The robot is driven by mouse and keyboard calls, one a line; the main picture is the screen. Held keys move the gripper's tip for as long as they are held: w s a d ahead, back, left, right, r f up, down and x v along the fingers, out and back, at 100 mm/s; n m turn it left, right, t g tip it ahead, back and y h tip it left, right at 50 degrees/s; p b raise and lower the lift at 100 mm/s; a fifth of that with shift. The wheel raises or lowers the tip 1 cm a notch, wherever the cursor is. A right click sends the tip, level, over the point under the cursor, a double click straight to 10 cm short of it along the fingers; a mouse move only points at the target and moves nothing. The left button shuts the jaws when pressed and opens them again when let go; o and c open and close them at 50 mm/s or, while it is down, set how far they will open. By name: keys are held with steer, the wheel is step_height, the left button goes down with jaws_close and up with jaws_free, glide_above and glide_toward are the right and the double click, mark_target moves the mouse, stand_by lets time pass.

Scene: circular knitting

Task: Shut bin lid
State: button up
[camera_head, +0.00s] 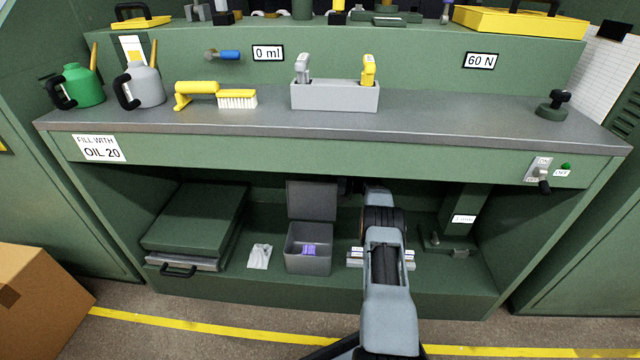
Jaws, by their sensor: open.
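A small grey bin (309,262) stands on the lower shelf under the workbench. Its lid (312,201) is raised upright at the back, so the bin is open. Something purple (309,249) lies inside it. My arm reaches in from the bottom, to the right of the bin. My gripper (349,186) is a dark shape in the shadow under the bench top, just right of the lid's upper edge. It is open, with its fingers hard to make out. I cannot tell whether it touches the lid.
A crumpled white cloth (260,256) lies left of the bin. A green case (195,220) fills the shelf's left side. A green stand (452,240) is at the right. The bench's front panel (300,159) hangs low above the shelf.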

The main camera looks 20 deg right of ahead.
steer(key=shift+c, duration=0.2)
jaws_close()
stand_by(0.3)
